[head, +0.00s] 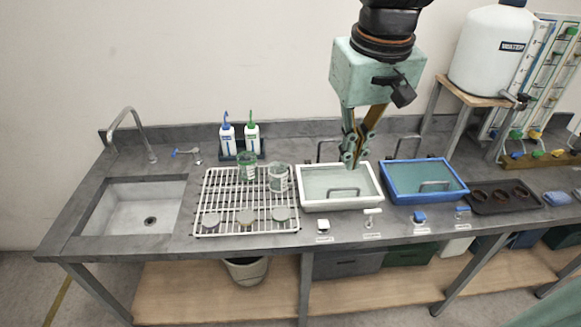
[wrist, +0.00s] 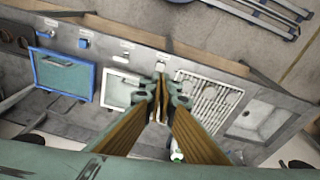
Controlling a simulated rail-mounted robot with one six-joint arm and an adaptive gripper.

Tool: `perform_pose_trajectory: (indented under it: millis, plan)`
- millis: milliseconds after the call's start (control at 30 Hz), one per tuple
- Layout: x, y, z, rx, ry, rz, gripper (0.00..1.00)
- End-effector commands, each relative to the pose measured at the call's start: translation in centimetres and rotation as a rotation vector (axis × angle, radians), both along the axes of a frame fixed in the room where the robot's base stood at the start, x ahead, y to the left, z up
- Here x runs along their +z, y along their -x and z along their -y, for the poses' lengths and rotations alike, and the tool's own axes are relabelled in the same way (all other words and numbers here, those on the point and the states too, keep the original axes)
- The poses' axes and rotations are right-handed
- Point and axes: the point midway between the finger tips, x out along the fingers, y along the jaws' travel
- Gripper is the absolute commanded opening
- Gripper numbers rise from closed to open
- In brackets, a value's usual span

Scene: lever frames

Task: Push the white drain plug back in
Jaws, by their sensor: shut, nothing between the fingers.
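The white tray (head: 303,200) sits on the grey bench and also shows in the wrist view (wrist: 108,92). In front of it on the bench edge are a white block-like knob (head: 323,226), which looks like the drain plug, and a white lever-shaped fitting (head: 373,217) to its right. In the wrist view the white knob (wrist: 161,66) shows just beyond my fingertips. How far it stands out is too small to tell. My gripper (head: 350,162) points down, shut and empty, above the back part of the white tray, apart from the knob.
A blue tray (head: 388,186) stands right of the white one, with a blue knob (head: 419,217) and blue lever (head: 463,212) in front. A wire rack (head: 205,200) with jars (head: 279,178) is at left, beside the sink (head: 130,212). A handle (head: 344,191) rises in the white tray.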

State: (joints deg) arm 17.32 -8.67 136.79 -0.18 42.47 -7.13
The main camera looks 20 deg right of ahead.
Motion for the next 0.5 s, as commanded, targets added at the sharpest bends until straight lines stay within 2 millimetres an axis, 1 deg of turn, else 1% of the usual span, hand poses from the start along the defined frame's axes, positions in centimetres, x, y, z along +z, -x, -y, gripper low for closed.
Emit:
perform_pose_trajectory:
  millis: [33, 200, 500]
  plan:
    - [-0.5, -0.4, 0.7, -0.009, -0.003, -0.013, 0.0]
    - [-1.8, -1.6, 2.9, -0.034, -0.009, -0.034, 0.0]
    - [-4.6, -3.2, 6.8, -0.074, -0.022, -0.075, 0.0]
